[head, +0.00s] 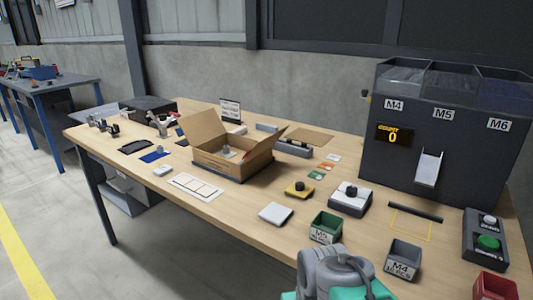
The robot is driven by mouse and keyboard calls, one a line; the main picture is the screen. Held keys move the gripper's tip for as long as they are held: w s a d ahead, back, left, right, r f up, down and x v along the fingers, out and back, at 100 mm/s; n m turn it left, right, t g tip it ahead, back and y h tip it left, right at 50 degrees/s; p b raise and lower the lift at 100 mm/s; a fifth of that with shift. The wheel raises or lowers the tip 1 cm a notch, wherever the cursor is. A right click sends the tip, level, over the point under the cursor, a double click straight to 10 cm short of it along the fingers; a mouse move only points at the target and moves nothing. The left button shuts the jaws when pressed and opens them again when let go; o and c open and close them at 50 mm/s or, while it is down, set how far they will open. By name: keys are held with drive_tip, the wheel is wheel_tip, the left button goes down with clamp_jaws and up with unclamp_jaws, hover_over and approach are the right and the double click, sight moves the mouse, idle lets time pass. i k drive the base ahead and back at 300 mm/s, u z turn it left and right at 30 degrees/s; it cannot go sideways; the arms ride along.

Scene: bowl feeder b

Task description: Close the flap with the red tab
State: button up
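A brown cardboard box (238,169) stands open near the middle of the workbench. Its large left flap (202,129) stands up and leans outward. A narrower right flap (272,141) sticks up and out to the right. A small grey object (226,151) shows inside the box. Part of my grey arm shows at the bottom edge, well in front of and to the right of the box. My gripper's fingers cannot be seen.
A dark feeder (438,145) marked M4, M5 and M6 stands at right, its display reading 0. A green bin (325,227), grey bin (403,259), red bin (495,286) and button box (485,240) line the front. A white block (275,213) lies before the box.

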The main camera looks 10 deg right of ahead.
sight(264, 144)
drive_tip(key=z, duration=0.55)
drive_tip(key=k, duration=1.3)
drive_tip(key=u, duration=0.2)
drive_tip(key=i, duration=0.7)
drive_tip(key=u, duration=1.05)
drive_tip(key=i, duration=0.85)
drive_tip(key=u, duration=0.15)
